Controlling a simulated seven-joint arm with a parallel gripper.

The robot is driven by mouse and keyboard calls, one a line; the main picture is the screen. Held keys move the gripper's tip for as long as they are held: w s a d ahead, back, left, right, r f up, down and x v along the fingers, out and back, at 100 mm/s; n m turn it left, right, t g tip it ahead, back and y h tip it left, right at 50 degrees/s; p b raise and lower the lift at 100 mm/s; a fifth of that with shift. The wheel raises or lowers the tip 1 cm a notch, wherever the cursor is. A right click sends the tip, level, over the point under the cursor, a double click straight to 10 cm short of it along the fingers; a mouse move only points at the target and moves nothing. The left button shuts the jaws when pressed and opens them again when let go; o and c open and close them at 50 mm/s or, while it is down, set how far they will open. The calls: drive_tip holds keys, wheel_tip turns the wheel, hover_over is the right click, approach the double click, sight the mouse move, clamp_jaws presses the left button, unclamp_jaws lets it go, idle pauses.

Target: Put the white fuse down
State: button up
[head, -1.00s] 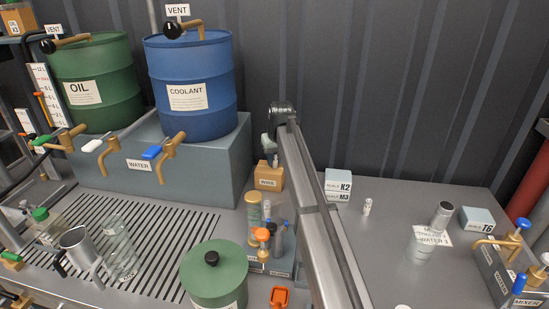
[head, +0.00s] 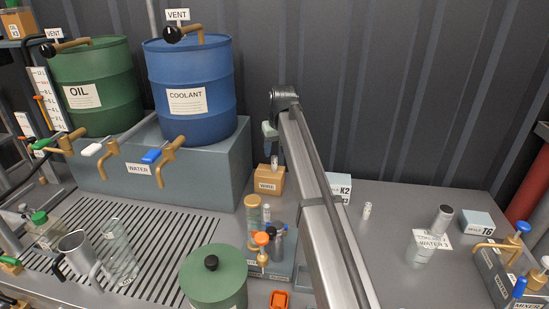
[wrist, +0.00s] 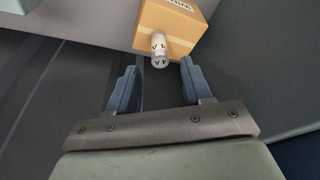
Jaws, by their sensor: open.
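My gripper (wrist: 158,65) is open, its two blue-grey fingers spread apart. The white fuse (wrist: 160,48), a small cylinder with dark lettering and a grey end, is just beyond the fingertips, with a gap to both fingers. In the head view the fuse (head: 274,162) appears upright on the cardboard WIRE box (head: 268,181), below my gripper (head: 271,141). The box also shows in the wrist view (wrist: 180,28). In the head view the fingertips are small and hard to make out.
Another small white cylinder (head: 367,210) stands on the grey bench right of my arm. The blue COOLANT drum (head: 190,110) stands left of my gripper. A bottle holder (head: 270,268) is in front of the box. The K2 box (head: 340,188) is partly behind my arm.

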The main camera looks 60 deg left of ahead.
drive_tip(key=v, duration=0.5)
drive_tip(key=shift+r, duration=0.35)
drive_tip(key=shift+o, duration=0.3)
drive_tip(key=w+d+f+m, duration=0.1)
drive_tip(key=w+d+f, duration=0.1)
drive_tip(key=w+d, duration=0.35)
drive_tip(key=w+d+f+m, duration=0.1)
drive_tip(key=w+d+f, duration=0.1)
drive_tip(key=d, duration=0.6)
drive_tip(key=s+d+f+n+h, duration=0.3)
drive_tip(key=s+d, duration=0.1)
drive_tip(key=d, duration=0.6)
drive_tip(key=shift+g, duration=0.4)
wheel_tip(320, 180, down, 13)
drive_tip(key=shift+a+f, duration=0.1)
